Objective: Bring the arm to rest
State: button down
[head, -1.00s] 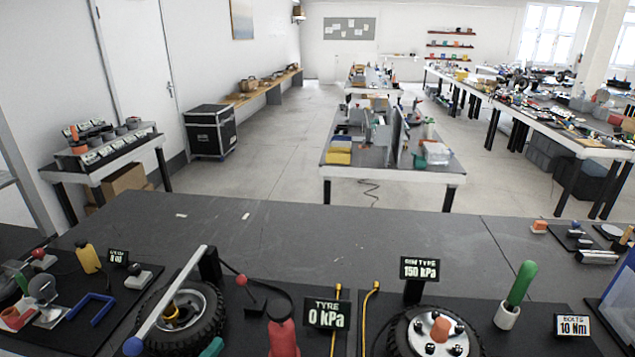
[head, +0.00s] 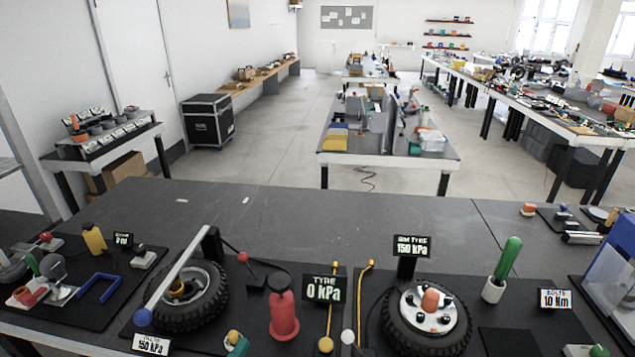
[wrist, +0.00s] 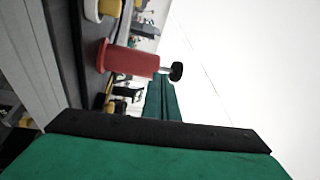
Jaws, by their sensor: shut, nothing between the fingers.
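My gripper (wrist: 163,98) shows in the wrist view as dark green fingers beyond a black bar and a green body. The fingers are together, with nothing seen between them. A red pump-like cylinder with a black knob (wrist: 130,60) lies sideways in that view, to the upper left of the fingers; I cannot tell how far apart they are. My arm and gripper are not in the head view.
The dark workbench (head: 330,215) holds a left wheel (head: 187,295), a right wheel (head: 428,315), a red pump (head: 284,315), a TYRE 0 kPa sign (head: 323,289) and a green-handled tool (head: 507,262). A blue-sided bin (head: 612,270) stands at the right.

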jog(key=s+d+n+t+y, duration=0.35)
jog(key=s+d+n, duration=0.45)
jog(key=s+d, duration=0.5)
jog(key=s+d+f+n+g+y, duration=0.2)
jog(key=s+n, duration=0.4)
jog(key=s, duration=0.5)
jog(key=s+d+f+n+g+y, duration=0.2)
jog(key=s+d+n+g, duration=0.1)
jog(key=s+n, duration=0.4)
jog(key=s+g, duration=0.1)
jog(key=s, duration=0.2)
jog(key=shift+s+d, duration=0.25)
jog(key=shift+s, duration=0.1)
jog(key=shift+w+g, duration=0.1)
jog(key=shift+g, duration=0.15)
